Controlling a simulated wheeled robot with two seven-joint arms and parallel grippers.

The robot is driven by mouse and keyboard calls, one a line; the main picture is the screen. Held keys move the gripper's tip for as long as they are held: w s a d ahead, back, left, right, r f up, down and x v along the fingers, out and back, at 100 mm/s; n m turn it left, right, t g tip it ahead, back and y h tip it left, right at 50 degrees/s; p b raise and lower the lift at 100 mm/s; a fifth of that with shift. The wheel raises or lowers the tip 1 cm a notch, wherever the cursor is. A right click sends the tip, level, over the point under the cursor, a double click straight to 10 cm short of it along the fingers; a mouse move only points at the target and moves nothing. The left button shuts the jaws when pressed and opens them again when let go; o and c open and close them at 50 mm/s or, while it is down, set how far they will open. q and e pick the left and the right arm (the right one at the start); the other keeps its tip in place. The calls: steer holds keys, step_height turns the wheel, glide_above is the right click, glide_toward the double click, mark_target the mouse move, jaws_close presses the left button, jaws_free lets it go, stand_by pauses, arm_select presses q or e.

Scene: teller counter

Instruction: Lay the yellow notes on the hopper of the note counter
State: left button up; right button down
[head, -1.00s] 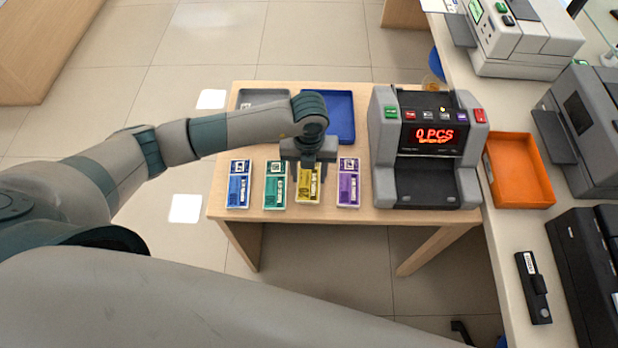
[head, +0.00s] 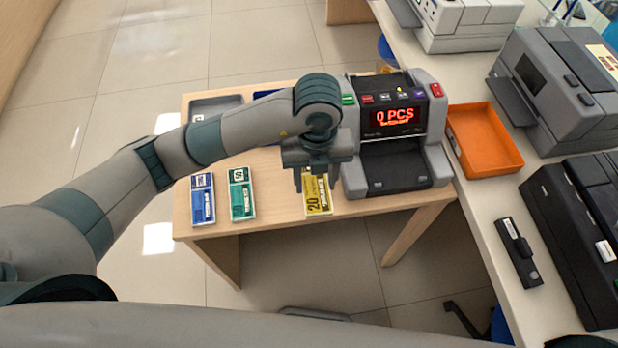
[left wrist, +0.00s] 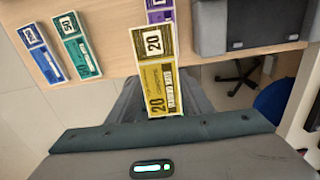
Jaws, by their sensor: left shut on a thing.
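The yellow notes (head: 318,200), a bundle marked 20, are in my left gripper (head: 313,178), which is shut on them. In the left wrist view the yellow notes (left wrist: 159,75) stick out from between the fingers, past the table's front edge. In the head view they appear just left of the note counter (head: 355,180). The counter is grey and black, with a red display reading 0 PCS and a dark open bay below it. My left arm covers part of its left side. The hopper cannot be made out clearly. My right gripper is not in view.
Blue notes (head: 203,200) and green notes (head: 242,195) lie on the wooden table (head: 270,190). Purple notes (left wrist: 158,14) show partly in the left wrist view. A grey tray (head: 200,105) and a partly hidden blue tray (head: 262,94) lie behind. An orange tray (head: 505,166) stands right of the counter.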

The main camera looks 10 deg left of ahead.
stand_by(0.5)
arm_select(q)
steer(key=m, duration=0.1)
steer(key=w+a+r+m, duration=0.1)
steer(key=shift+a+m, duration=0.2)
steer(key=shift+m, duration=0.2)
steer(key=w+a+r+m, duration=0.2)
steer(key=a+r+m, duration=0.5)
steer(key=m, duration=1.1)
steer(key=w+a+r+m, duration=0.2)
steer(key=a+r+m, duration=0.6)
steer(key=m, duration=1)
steer(key=shift+w+a+r, duration=0.2)
steer(key=shift+w+r, duration=0.1)
steer(key=shift+r, duration=0.3)
